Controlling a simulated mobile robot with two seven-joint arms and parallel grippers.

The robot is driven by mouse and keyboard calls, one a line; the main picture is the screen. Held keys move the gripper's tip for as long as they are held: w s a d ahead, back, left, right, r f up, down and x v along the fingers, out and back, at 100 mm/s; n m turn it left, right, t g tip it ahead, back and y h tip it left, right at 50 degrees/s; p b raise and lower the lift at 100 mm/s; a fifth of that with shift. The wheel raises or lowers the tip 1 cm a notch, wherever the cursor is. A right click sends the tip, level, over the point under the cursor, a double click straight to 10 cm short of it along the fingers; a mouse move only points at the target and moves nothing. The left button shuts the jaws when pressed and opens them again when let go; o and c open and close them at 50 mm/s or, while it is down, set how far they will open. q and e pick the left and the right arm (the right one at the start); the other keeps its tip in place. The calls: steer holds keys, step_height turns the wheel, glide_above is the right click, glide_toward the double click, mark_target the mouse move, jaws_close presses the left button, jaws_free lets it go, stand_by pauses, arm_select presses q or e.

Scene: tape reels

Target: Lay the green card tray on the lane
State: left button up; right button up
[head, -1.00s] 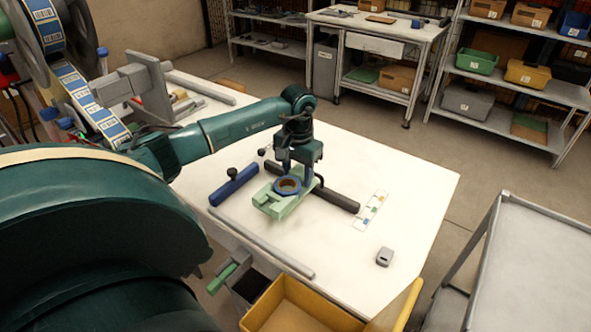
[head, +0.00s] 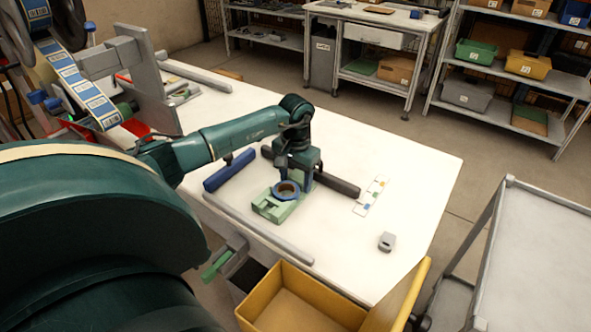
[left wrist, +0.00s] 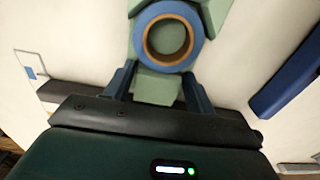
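The green card tray (head: 266,209) is a flat pale-green plate with a blue ring with a brown inner band (head: 286,190) on it. It is at or just above the white table, between the dark bar and the long grey rail; contact is hard to tell. My left gripper (head: 292,174) points down at the tray's far end. In the left wrist view its two fingers (left wrist: 160,75) stand on either side of the tray's green end (left wrist: 157,90), closed on it. No lane marking is clearly visible. My right gripper is not in view.
A blue bar (head: 230,170) lies left of the tray and a dark bar (head: 335,185) behind it. A grey rail (head: 258,228) runs along the near side. A card strip (head: 371,196) and small grey object (head: 387,242) lie right. A yellow bin (head: 290,310) stands in front.

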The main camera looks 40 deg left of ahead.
arm_select(q)
steer(key=shift+o, duration=1.2)
steer(key=shift+r, duration=0.1)
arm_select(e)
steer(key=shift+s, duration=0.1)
arm_select(q)
step_height(320, 180, up, 12)
steer(key=p, duration=0.7)
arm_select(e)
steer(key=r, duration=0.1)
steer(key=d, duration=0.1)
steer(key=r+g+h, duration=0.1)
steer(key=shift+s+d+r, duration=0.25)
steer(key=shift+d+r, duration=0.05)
